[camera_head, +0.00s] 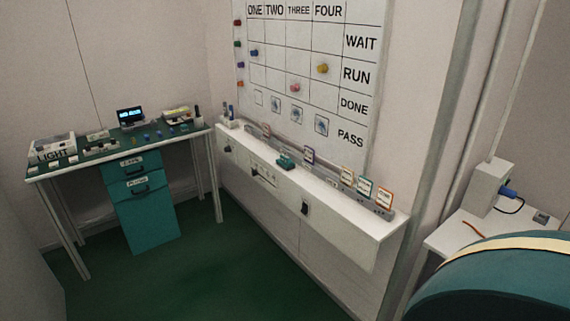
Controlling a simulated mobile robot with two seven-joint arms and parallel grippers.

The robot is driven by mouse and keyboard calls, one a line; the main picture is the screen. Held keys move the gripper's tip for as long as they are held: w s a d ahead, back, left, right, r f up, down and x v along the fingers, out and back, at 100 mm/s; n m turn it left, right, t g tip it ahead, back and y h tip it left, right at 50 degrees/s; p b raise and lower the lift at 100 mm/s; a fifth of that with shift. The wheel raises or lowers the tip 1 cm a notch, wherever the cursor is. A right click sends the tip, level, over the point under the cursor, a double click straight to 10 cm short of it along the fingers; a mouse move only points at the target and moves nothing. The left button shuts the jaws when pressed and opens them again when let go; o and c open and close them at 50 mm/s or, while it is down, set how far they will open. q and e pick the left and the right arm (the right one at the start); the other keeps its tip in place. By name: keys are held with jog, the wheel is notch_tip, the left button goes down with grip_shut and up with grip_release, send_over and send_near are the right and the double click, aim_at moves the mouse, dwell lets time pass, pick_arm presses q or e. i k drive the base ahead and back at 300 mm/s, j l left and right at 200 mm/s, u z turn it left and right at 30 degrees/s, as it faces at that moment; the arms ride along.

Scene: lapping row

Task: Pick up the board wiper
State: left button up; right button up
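A small teal block (286,161), which looks like the board wiper, lies on the white ledge (349,208) below the whiteboard (287,45). It is near the middle of the ledge, left of a small upright card (309,154). It is small in the picture, so its finer shape is hard to tell. Neither of my grippers is in view.
Several upright cards (364,188) stand at the ledge's right end. A green-topped desk (108,147) with teal drawers stands at the left. A large rounded teal thing (490,285) fills the lower right corner. The green floor (210,270) before the ledge is clear.

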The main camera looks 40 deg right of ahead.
aim_at(285, 162)
jog(key=z, duration=1.65)
jog(key=i+j+z, duration=0.1)
jog(key=z, duration=0.25)
jog(key=i+j+z, duration=0.1)
jog(key=z, duration=0.25)
jog(key=j+z, duration=0.2)
jog(key=z, duration=0.15)
jog(key=i+j+z, duration=0.25)
jog(key=j, duration=0.25)
jog(key=j+z, duration=0.3)
jog(key=j, duration=0.2)
jog(key=j+z, duration=0.3)
jog(key=j, duration=1.8)
jog(key=k, duration=0.05)
